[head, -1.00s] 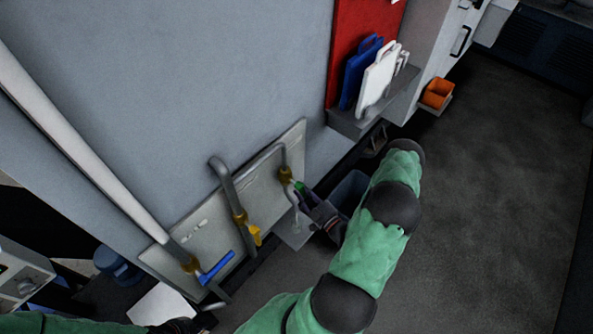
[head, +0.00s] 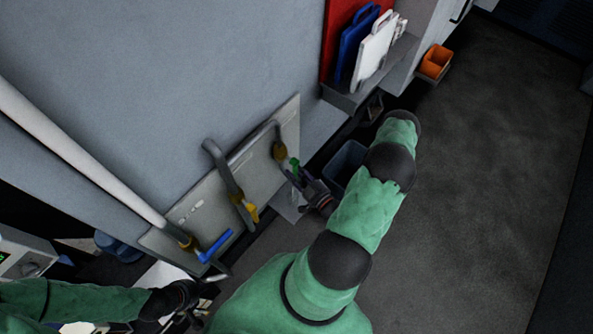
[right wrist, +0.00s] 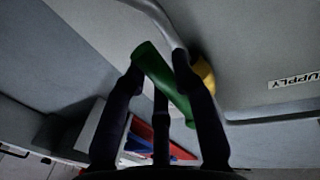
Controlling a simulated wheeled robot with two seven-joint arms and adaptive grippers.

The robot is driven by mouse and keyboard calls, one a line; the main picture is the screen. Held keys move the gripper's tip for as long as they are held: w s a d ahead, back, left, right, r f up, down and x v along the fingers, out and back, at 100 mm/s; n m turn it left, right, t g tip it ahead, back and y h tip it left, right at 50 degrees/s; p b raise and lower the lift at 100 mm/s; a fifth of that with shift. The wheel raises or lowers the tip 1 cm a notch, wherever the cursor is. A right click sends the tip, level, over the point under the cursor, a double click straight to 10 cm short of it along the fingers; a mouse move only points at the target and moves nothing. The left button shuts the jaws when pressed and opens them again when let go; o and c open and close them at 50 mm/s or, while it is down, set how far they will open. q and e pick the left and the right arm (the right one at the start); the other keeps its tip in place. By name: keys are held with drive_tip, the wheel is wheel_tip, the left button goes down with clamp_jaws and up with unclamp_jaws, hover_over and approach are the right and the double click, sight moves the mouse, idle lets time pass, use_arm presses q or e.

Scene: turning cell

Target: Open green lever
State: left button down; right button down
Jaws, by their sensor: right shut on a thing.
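The green lever (head: 295,164) sits on a brass valve (head: 279,151) on a grey pipe at the right end of the wall panel. In the right wrist view the green lever (right wrist: 160,80) lies slantwise between the dark fingers of my right gripper (right wrist: 165,85), with the yellow valve body (right wrist: 203,73) behind. My right gripper (head: 297,175) is shut on the lever. My left gripper (head: 192,312) is low at the bottom left, away from the valves, partly dark; its opening is unclear.
A yellow lever (head: 250,212) and a blue lever (head: 216,245) sit on the other pipes to the left. A blue-grey bin (head: 345,162) stands beside my right forearm. A shelf (head: 352,97) with blue and white boards is above. The floor (head: 480,190) at right is clear.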

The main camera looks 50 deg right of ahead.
drive_tip(key=c, duration=1)
unclamp_jaws()
drive_tip(key=shift+a, duration=0.1)
drive_tip(key=shift+s+a, duration=0.25)
drive_tip(key=shift+s, duration=1.75)
drive_tip(key=shift+s+a, duration=0.2)
drive_tip(key=shift+s, duration=1.75)
drive_tip(key=shift+s+a, duration=0.25)
drive_tip(key=shift+s, duration=1.75)
